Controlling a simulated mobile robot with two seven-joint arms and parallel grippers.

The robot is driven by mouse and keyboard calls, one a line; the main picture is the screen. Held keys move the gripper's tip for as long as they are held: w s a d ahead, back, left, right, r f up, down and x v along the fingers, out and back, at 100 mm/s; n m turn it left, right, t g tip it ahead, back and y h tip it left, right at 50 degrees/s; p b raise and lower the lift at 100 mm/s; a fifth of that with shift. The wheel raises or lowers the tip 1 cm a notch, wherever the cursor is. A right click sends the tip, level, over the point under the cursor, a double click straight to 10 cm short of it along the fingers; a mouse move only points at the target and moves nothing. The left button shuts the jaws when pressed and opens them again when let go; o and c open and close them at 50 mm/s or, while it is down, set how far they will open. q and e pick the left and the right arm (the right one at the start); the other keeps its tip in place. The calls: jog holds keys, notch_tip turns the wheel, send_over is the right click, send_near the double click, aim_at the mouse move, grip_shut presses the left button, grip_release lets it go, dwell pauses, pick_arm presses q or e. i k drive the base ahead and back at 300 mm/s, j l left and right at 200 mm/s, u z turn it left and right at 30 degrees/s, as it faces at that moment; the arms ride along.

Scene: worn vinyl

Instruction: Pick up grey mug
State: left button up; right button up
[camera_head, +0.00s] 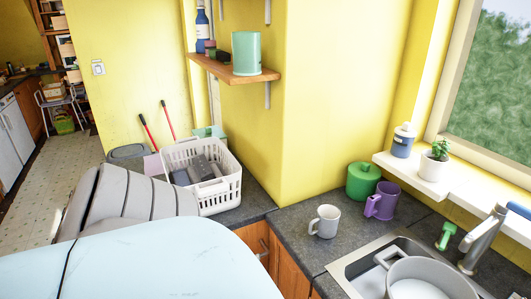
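A light grey mug (325,221) stands upright on the dark countertop, left of the sink, with its handle toward the left. Neither of my grippers shows in the head view. Parts of my own body fill the lower left of the picture.
The sink (353,270) holds a large pot (426,272). A white basket (222,191) sits on the counter to the left. A wooden shelf (222,69) is above.

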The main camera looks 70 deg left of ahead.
aim_at(327, 220)
jog(key=u, duration=1.55)
jog(key=z, duration=2.2)
jog(key=u, duration=2.15)
jog(key=i+j+u, duration=0.15)
jog(key=j+u, duration=0.3)
jog(key=i+j+u, duration=0.15)
jog(key=u, duration=0.25)
jog(key=i, duration=0.05)
